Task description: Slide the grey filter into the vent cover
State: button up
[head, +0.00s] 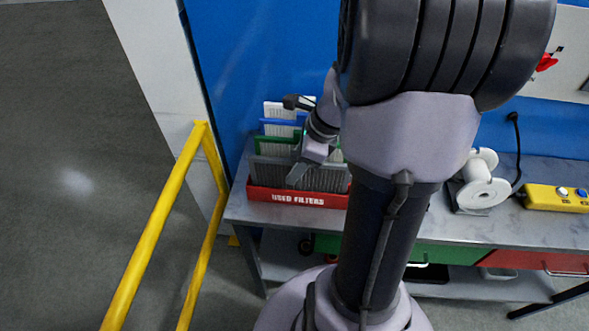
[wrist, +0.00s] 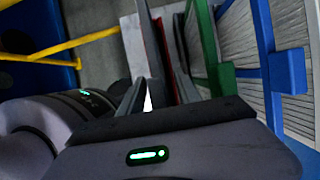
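The grey filter (head: 325,179) stands upright at the front of a red tray labelled "USED FILTERS" (head: 297,197), on the bench's left end. My gripper (head: 297,174) reaches down to the grey filter's upper edge, left of its middle. I cannot make out the vent cover in either view.
Behind the grey filter stand a green filter (head: 272,144), a blue one (head: 274,122) and a white one (head: 278,109). My arm hides the middle bench. A white spool (head: 482,182) and a yellow box (head: 556,198) stand right. A yellow rail (head: 160,226) runs left.

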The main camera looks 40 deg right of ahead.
aim_at(296, 152)
jog(key=shift+c, duration=0.2)
jog(key=shift+w, duration=0.1)
grip_shut()
jog(key=shift+r, duration=0.1)
jog(key=shift+r+p, duration=1.9)
jog(key=shift+r+p, duration=1.45)
jog(key=shift+r, duration=0.1)
